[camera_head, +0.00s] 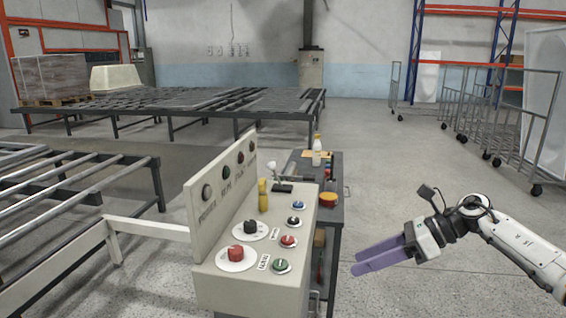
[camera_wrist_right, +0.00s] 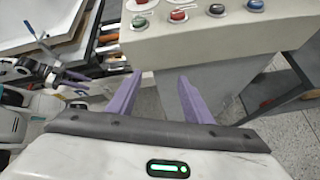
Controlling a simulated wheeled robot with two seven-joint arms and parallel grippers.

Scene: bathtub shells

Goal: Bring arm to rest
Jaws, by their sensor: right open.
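My right gripper (camera_head: 357,262) hangs in free air to the right of the control panel (camera_head: 303,235) in the head view, its purple fingers pointing left. The fingers are apart with nothing between them, and the right wrist view shows the same empty gap (camera_wrist_right: 160,88). The panel edge lies beyond the fingertips in that view. My left gripper is out of the head view. At the left of the right wrist view, white and dark parts with small purplish pieces look like my left arm, too small to judge.
The control panel carries red, black, blue and green knobs. A dark cart (camera_head: 335,213) with a bottle (camera_head: 317,152) stands behind it. Metal racks (camera_head: 240,105) fill the left and back. Wheeled trolleys (camera_head: 515,125) line the right. Open floor (camera_head: 400,165) lies between.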

